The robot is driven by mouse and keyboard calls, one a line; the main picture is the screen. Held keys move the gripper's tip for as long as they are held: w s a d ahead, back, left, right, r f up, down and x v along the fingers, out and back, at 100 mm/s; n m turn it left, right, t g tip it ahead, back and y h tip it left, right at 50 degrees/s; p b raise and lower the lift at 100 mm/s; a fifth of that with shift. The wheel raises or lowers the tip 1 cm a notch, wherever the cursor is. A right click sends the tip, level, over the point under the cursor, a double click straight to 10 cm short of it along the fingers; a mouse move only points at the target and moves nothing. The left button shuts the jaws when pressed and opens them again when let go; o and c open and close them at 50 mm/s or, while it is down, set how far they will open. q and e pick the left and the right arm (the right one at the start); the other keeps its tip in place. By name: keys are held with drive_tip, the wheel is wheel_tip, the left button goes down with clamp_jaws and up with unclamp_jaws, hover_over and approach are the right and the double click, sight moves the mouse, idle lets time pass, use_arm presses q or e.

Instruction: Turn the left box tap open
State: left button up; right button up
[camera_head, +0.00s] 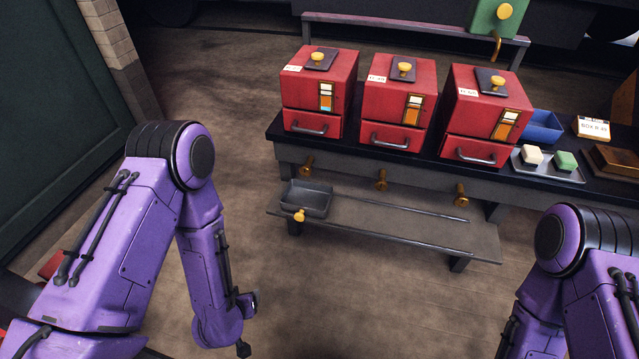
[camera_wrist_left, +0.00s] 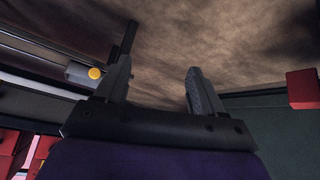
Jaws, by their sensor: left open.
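Three red boxes stand in a row on the dark bench; the left box (camera_head: 305,95) has a yellow knob (camera_head: 318,57) on top and a drawer with a handle below. A brass tap (camera_head: 307,165) sticks out of the bench front under the left box. Whether it is open or closed cannot be told. My left gripper (camera_head: 249,322) hangs low, in front of and left of the bench, apart from the tap. In the left wrist view its jaws (camera_wrist_left: 162,48) are apart with nothing between them. My right gripper is out of view.
Two similar brass taps (camera_head: 381,180) (camera_head: 461,194) sit under the other boxes. A grey tray (camera_head: 307,197) with a yellow knob rests on the low rail shelf (camera_head: 400,232) beneath. A blue bin (camera_head: 541,126) and soap tray stand at right. The floor before the shelf is clear.

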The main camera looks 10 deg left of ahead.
use_arm(q)
drive_tip(key=w+d+f+m+t+b, duration=0.1)
drive_tip(key=w+f+t+b, duration=0.15)
drive_tip(key=w, duration=0.35)
drive_tip(key=w+d+f+t+h+b, duration=0.1)
drive_tip(key=w+b, duration=0.3)
drive_tip(key=w, duration=0.1)
drive_tip(key=w+d+f+m+t+b, duration=0.1)
drive_tip(key=w+t+b, duration=0.15)
drive_tip(key=w, duration=0.35)
drive_tip(key=m+t+h+b, duration=0.2)
drive_tip(key=m+t+b, duration=0.25)
drive_tip(key=b, duration=0.55)
approach(304, 172)
drive_tip(key=shift+n+t, duration=0.45)
drive_tip(key=w, duration=0.2)
drive_tip(key=w+b, duration=0.1)
drive_tip(key=w, duration=0.2)
drive_tip(key=w+b, duration=0.1)
drive_tip(key=w, duration=0.2)
drive_tip(key=shift+w+d+f, duration=0.15)
drive_tip(key=shift+d+f, duration=0.15)
drive_tip(key=shift+d, duration=0.05)
drive_tip(key=c, duration=1)
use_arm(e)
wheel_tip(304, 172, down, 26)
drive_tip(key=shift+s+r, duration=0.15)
